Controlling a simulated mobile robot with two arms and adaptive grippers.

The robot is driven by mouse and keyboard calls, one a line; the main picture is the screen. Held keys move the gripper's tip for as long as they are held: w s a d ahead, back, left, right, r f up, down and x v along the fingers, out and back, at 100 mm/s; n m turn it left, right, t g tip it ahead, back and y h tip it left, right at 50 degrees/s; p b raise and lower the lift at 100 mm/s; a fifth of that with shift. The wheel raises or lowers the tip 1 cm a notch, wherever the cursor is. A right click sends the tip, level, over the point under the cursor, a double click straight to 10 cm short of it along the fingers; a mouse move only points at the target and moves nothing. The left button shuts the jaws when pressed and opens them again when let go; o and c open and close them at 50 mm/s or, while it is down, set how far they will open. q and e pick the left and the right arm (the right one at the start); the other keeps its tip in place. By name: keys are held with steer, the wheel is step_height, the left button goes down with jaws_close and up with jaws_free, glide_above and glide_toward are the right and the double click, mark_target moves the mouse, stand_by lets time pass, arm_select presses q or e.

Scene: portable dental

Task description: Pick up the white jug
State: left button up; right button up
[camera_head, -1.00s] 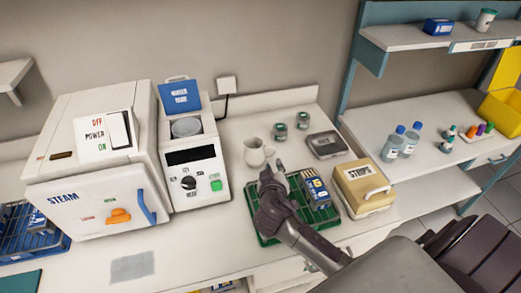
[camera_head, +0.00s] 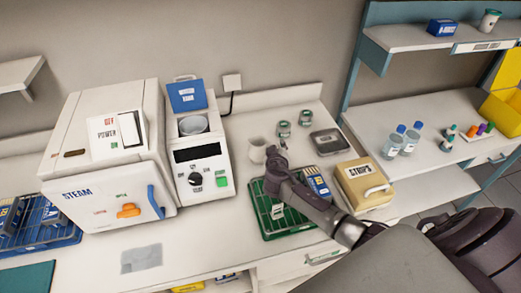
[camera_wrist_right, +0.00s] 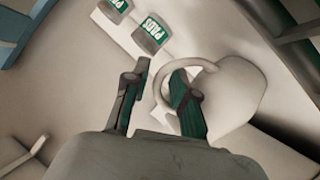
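The white jug (camera_head: 257,151) stands upright on the white counter, right of the machine with the water-tank lid. My right gripper (camera_head: 274,153) is close to its right side and hides part of it. In the right wrist view the jug (camera_wrist_right: 237,92) is at the right, with its curved handle (camera_wrist_right: 160,92) towards the gripper. The two fingers of the right gripper (camera_wrist_right: 160,92) are apart, and the handle's outer curve shows between them. The right finger overlaps the handle loop in the picture; I cannot tell whether it touches. My left gripper is not in view.
Two small jars (camera_head: 284,129) and a metal case (camera_head: 330,142) stand behind. The strips box (camera_head: 365,184) is to the right. The steam machine (camera_head: 105,195) is at the left.

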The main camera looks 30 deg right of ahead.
jaws_close()
steer(key=shift+w+r, duration=0.1)
steer(key=shift+r, duration=0.1)
stand_by(0.6)
steer(key=shift+r+b, duration=0.35)
steer(key=shift+r, duration=1.1)
steer(key=s+d+r+b, duration=0.2)
steer(key=s+d+r, duration=0.5)
steer(key=s, duration=0.1)
steer(key=shift+s+d+r, duration=0.35)
steer(key=shift+s+r, duration=0.05)
stand_by(0.9)
